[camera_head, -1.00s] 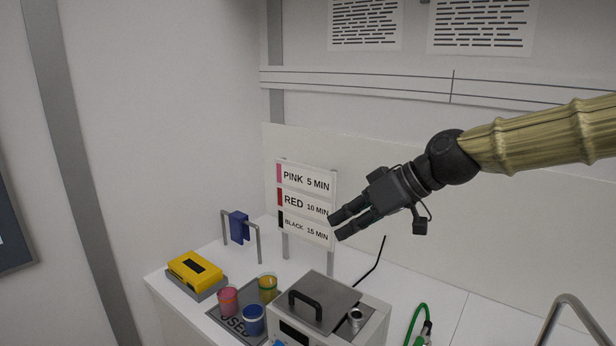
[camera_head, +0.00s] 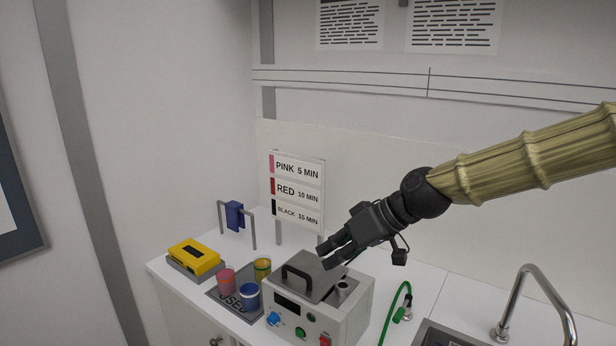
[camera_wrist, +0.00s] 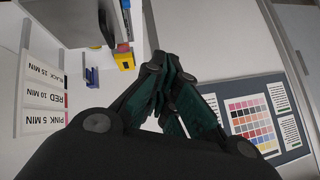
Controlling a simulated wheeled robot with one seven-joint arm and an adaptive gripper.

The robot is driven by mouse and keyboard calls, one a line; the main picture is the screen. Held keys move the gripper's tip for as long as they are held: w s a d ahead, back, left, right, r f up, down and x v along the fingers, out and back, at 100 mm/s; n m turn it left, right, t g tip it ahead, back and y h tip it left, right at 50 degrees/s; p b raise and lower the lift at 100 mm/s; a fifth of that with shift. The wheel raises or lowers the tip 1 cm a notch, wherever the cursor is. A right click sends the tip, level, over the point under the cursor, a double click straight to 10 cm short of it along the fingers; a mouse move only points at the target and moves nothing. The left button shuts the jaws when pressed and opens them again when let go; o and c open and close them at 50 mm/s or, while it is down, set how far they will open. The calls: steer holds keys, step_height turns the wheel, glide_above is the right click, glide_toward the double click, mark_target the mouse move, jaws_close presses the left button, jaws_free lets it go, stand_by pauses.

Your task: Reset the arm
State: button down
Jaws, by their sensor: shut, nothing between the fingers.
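My gripper (camera_head: 327,256) is shut and empty. In the head view it hangs above the counter, in front of the sign and over the back right of the grey box-shaped machine (camera_head: 318,310). I cannot tell its exact height above the machine. My arm reaches in from the right edge. In the wrist view the dark fingers (camera_wrist: 168,88) of my gripper come together in the middle, with nothing visible between them.
The machine has a lid with a dark handle (camera_head: 300,270). To its left are a pink jar (camera_head: 226,282), a blue jar (camera_head: 249,297), a yellow jar (camera_head: 262,268) and a yellow device (camera_head: 194,257). A timing sign (camera_head: 297,190) stands behind. A faucet (camera_head: 535,290) is right.

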steer(key=s+d+f+m+h, duration=0.15)
steer(key=s+f, duration=0.25)
steer(key=f, duration=0.8)
steer(key=s+d+f+m+g+h, duration=0.1)
steer(key=s+d+f+m, duration=0.2)
steer(key=f, duration=0.9)
steer(key=s+d+f+m+h, duration=0.15)
steer(key=s+f, duration=0.35)
steer(key=f, duration=0.8)
steer(key=s+d+f+m+g+h, duration=0.1)
steer(key=s+d+f, duration=0.3)
steer(key=s+f, duration=0.3)
steer(key=s+d+f+m+h, duration=0.15)
steer(key=s+d+f, duration=0.25)
steer(key=s, duration=0.4)
steer(key=s+d+f+g+h, duration=0.1)
steer(key=s+d+f+h, duration=0.1)
steer(key=s+d+f, duration=0.35)
step_height(320, 180, down, 10)
steer(key=s+a+b, duration=0.1)
steer(key=s+b, duration=0.1)
steer(key=b, duration=0.8)
steer(key=shift+s+a+f, duration=0.15)
steer(key=shift+s+a, duration=0.2)
steer(key=shift+s, duration=0.05)
